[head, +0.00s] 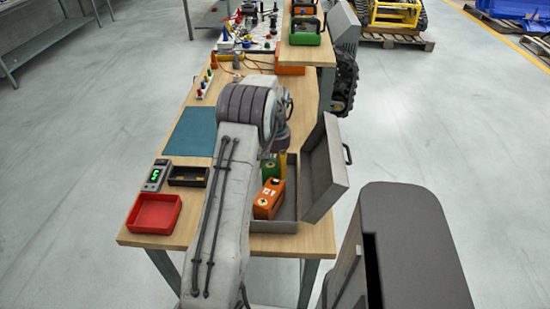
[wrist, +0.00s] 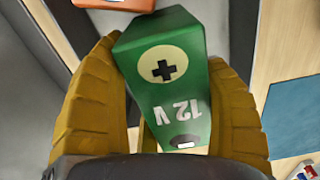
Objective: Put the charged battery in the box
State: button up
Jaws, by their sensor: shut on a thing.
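My gripper (wrist: 160,100) is shut on a green 12 V battery (wrist: 165,75), with a yellow finger on each side of it. In the head view the green battery (head: 268,168) shows partly behind my arm, at the far part of the open grey box (head: 272,227). I cannot tell whether it touches the box floor. An orange battery (head: 268,199) lies in the near part of the box; its edge shows at the top of the wrist view (wrist: 115,4). The box lid (head: 325,168) stands open on the right.
A meter with a green display (head: 155,176), a black tray (head: 188,177) and a red tray (head: 153,214) are at the table's left. A blue mat (head: 192,132) lies behind them. Cables and small parts fill the far end. A dark grey block (head: 415,245) stands at front right.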

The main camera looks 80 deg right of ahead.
jog(key=shift+d+f, duration=0.1)
jog(key=shift+f, duration=0.8)
jog(key=o, duration=1.3)
jog(key=shift+f, duration=0.2)
jog(key=shift+r, duration=0.1)
